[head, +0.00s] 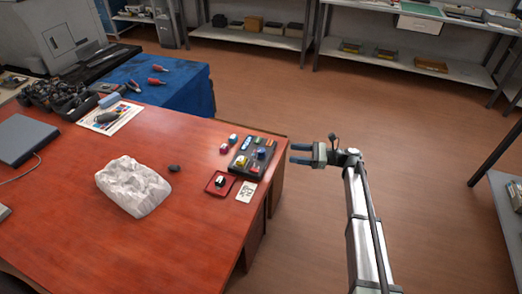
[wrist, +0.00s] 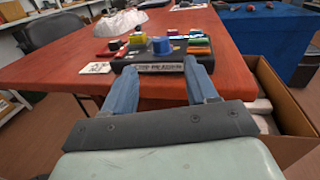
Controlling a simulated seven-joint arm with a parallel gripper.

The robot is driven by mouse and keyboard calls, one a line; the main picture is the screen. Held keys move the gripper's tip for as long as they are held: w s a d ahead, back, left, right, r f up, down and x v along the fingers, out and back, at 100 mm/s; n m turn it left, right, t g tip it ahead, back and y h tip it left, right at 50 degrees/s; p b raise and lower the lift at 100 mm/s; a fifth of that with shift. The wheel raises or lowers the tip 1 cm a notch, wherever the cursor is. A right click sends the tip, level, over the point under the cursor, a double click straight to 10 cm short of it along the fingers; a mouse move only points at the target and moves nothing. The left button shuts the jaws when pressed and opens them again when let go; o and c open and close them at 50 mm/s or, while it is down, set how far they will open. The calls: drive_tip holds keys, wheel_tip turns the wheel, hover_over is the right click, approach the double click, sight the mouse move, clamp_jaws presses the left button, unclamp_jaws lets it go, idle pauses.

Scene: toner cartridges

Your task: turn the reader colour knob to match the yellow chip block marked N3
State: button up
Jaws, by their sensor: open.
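The dark chip reader (head: 237,172) lies near the table's right edge. In the wrist view its front label plate (wrist: 160,67) faces me between my fingers. A round blue knob (wrist: 162,46) stands on top of it. I cannot read any N3 mark. My gripper (head: 300,154) is open and empty, its blue fingers off the table's right edge, pointing toward the reader and apart from it.
Colour strips (wrist: 199,45) lie on the reader's right side. A red tray (head: 211,188) and a white marked card (head: 246,192) lie at its near side. Small blocks (head: 224,148) stand beyond it. A crumpled white mass (head: 133,186) is farther left. An open box (wrist: 284,140) is below the table edge.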

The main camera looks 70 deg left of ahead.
sight(261, 150)
drive_tip(key=x, duration=1.3)
drive_tip(key=shift+s+a, duration=0.2)
drive_tip(key=shift+s, duration=0.15)
drive_tip(key=c, duration=1)
drive_tip(key=shift+o, duration=0.2)
drive_tip(key=shift+m, duration=0.3)
drive_tip(key=shift+d+y, duration=0.1)
drive_tip(key=shift+y, duration=0.3)
drive_tip(key=shift+s+d+m+t+y, duration=0.1)
drive_tip(key=shift+m+t+y, duration=2.6)
drive_tip(key=shift+m+t, duration=0.1)
drive_tip(key=shift+t, duration=0.4)
